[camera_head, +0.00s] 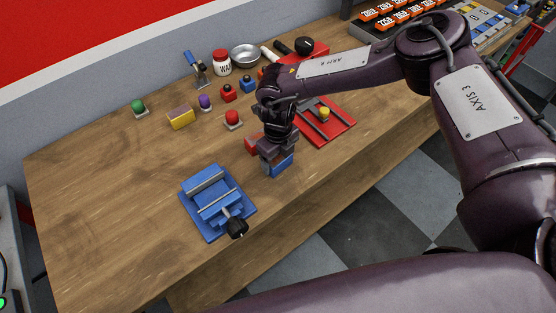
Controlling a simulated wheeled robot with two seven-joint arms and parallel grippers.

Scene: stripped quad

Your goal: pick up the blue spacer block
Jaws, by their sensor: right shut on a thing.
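The blue spacer block (282,166) is at the front part of the wooden table, just right of the blue vise. My right gripper (276,153) comes down over it from above and is shut on it. The gripper hides the block's upper part. I cannot tell whether the block touches the table. My left gripper is not in the view.
A blue vise (203,181) with a black knob stands left of the gripper. A red fixture plate (338,131) lies to the right. A red block (252,142) is close behind the gripper. Buttons, a yellow block (181,117) and a metal bowl (245,56) stand farther back. The left tabletop is clear.

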